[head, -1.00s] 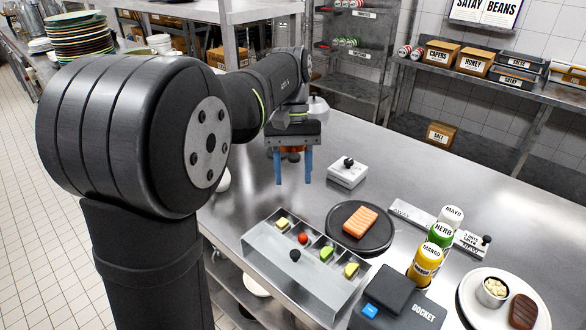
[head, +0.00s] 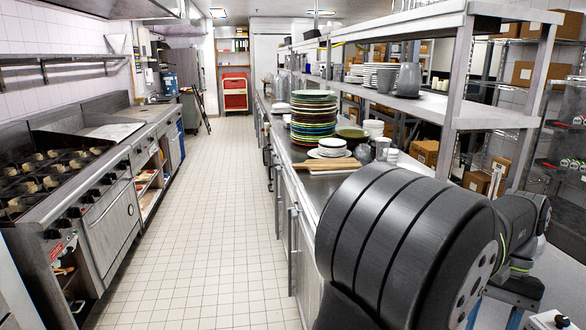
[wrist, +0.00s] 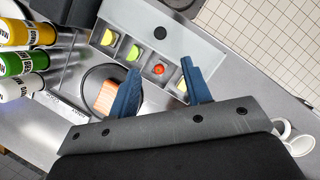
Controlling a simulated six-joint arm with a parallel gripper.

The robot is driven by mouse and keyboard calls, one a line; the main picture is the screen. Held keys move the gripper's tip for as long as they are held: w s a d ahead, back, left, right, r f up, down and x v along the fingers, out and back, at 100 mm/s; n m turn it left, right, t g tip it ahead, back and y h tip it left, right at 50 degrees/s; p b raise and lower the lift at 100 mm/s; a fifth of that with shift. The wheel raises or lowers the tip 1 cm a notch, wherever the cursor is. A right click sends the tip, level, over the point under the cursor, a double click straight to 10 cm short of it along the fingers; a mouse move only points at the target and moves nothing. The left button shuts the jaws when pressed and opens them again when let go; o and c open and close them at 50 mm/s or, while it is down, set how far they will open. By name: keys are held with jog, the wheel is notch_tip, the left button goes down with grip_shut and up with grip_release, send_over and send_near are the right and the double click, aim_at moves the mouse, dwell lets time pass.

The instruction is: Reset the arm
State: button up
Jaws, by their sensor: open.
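My gripper (wrist: 160,67) is open in the wrist view, with its two blue fingers apart and nothing held between them. It hangs above the steel counter, over the area of a black plate with an orange-brown fillet (wrist: 105,97) and a steel tray (wrist: 174,42) of small food pieces. In the head view my gripper (head: 494,316) shows only partly at the bottom right, below my arm, with its blue fingers cut by the frame edge.
Yellow (wrist: 27,31), green (wrist: 22,63) and white (wrist: 25,87) bottles stand at left in the wrist view; white cups (wrist: 293,138) are at right. The head view shows stacked plates (head: 313,118), a steel shelf (head: 430,100), a stove (head: 60,185) and a clear tiled aisle (head: 210,200).

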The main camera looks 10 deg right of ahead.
jog(key=x, duration=1.4)
jog(key=shift+d, duration=0.1)
jog(key=v, duration=1.7)
jog(key=shift+r, duration=0.25)
jog(key=shift+f, duration=0.1)
jog(key=shift+x, duration=8.65)
jog(key=shift+w+d, duration=0.1)
jog(key=shift+d, duration=0.4)
